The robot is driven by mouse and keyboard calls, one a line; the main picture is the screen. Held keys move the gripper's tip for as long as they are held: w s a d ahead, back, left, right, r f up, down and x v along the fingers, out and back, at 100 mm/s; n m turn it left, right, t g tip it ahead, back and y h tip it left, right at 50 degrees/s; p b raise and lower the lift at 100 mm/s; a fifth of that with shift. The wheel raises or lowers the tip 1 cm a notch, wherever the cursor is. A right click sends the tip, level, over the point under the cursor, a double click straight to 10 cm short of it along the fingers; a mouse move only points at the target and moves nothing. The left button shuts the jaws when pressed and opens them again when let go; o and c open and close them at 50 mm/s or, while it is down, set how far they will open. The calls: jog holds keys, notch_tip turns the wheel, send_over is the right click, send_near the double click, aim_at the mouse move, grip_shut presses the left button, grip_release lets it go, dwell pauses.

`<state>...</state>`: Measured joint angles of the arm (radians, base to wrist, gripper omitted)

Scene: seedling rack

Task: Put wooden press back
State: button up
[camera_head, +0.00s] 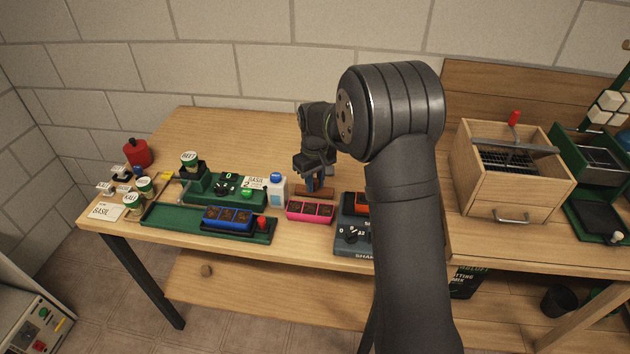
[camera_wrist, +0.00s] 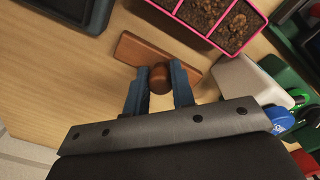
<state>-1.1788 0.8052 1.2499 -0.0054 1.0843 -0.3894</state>
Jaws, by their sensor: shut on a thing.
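The wooden press is a reddish-brown flat block with a round knob. In the wrist view the press (camera_wrist: 133,52) shows below my gripper (camera_wrist: 160,72), whose two blue-grey fingers are shut on its knob. In the head view the press (camera_head: 322,192) is under my gripper (camera_head: 314,182), just behind a pink tray. It is level and at or close to the table top; I cannot tell whether it touches. My fingers hide part of the knob.
The pink tray (camera_head: 310,211) of soil cells is close in front. A white bottle (camera_head: 279,191) stands left of the press. A grey shaker unit (camera_head: 352,236) is at right. The table behind the press is clear. A wooden box (camera_head: 512,183) stands farther right.

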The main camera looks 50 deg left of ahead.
jog(key=shift+f, duration=0.6)
jog(key=o, duration=0.9)
jog(key=shift+o, duration=0.2)
notch_tip(320, 180, up, 18)
jog(key=shift+f, duration=0.25)
notch_tip(320, 180, down, 18)
jog(key=shift+r, duration=0.45)
